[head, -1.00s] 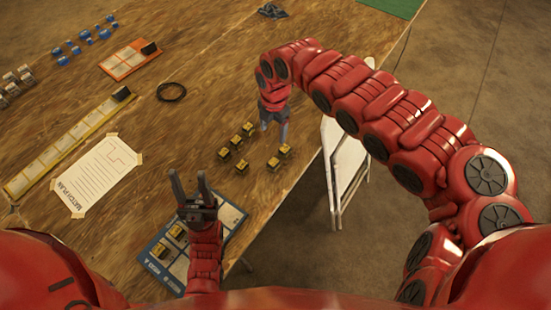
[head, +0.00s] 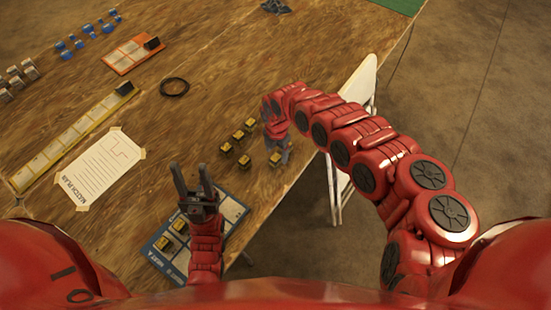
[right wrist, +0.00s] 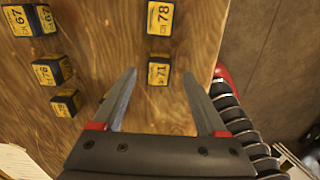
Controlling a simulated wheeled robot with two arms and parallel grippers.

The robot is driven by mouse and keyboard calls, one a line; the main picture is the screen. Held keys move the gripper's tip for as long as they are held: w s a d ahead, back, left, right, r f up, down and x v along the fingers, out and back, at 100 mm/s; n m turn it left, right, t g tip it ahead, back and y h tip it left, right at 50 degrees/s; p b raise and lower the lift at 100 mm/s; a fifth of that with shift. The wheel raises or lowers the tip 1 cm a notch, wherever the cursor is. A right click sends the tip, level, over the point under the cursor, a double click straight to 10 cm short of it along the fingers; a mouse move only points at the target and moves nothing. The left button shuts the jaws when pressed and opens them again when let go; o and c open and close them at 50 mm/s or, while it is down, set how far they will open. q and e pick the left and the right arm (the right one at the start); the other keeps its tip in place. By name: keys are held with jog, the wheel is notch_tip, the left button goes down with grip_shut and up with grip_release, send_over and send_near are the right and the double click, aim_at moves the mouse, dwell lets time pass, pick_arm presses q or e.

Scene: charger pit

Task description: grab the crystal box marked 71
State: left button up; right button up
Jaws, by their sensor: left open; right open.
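The crystal box marked 71 (right wrist: 158,72) is a small black box with a yellow label, on the wooden table in the right wrist view. My right gripper (right wrist: 160,76) is open and empty, with its fingertips to either side of that box in the picture. Whether they reach down to its height cannot be told. In the head view my right gripper (head: 281,148) points down at the table near its edge and hides part of the boxes there; labels are unreadable there. My left gripper (head: 189,168) is open and empty above the blue-edged mat (head: 233,209).
A box marked 78 (right wrist: 160,18) stands just beyond the 71 box. Boxes marked 67 (right wrist: 18,20) and 76 (right wrist: 47,73) and another stand to the left. The table edge drops to the floor at the right. A white folding chair (head: 360,88) stands beside the table.

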aim_at(275, 157)
jog(key=f, duration=0.3)
jog(key=shift+s+a, duration=0.1)
jog(key=shift+a, duration=0.2)
jog(key=shift+d+f, duration=0.15)
jog(key=shift+f, duration=0.3)
jog(key=shift+c, duration=0.3)
grip_shut()
